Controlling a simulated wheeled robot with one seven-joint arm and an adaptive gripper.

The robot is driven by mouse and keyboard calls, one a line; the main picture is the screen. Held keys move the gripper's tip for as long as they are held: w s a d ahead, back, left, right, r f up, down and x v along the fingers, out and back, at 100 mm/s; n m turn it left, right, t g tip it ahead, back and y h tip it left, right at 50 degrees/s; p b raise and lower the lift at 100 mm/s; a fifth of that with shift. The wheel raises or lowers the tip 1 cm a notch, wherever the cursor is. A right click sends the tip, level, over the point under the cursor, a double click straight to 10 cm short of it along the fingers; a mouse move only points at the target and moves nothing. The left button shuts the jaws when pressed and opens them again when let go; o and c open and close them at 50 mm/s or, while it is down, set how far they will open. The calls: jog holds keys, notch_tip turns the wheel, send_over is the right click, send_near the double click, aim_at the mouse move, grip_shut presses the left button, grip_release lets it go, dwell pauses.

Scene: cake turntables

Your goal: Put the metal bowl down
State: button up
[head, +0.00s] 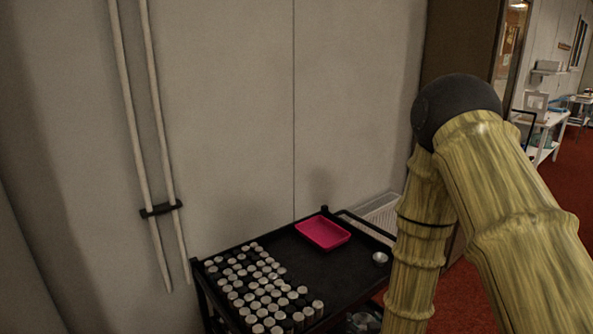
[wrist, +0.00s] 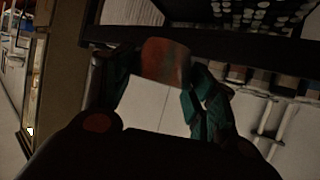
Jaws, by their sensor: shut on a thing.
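In the wrist view my gripper (wrist: 164,82) has its dark teal fingers closed on a rounded, dull reddish-brown thing (wrist: 165,58). I take it to be the metal bowl, but the view is dark and its full shape does not show. It is in front of the dark edge of the cart; I cannot tell how high it is. My gripper is not visible in the head view.
A pink tray (head: 323,233) stands at the back of the cart. Several rows of small capped cylinders (head: 262,285) fill its left side. The middle and right of the top are mostly bare. A wall (head: 355,100) with two pale poles (head: 150,150) rises behind.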

jog(key=s+f, duration=0.6)
jog(key=f, duration=0.1)
jog(key=shift+s+f, duration=0.25)
jog(key=shift+f, duration=0.15)
jog(key=shift+d, duration=0.1)
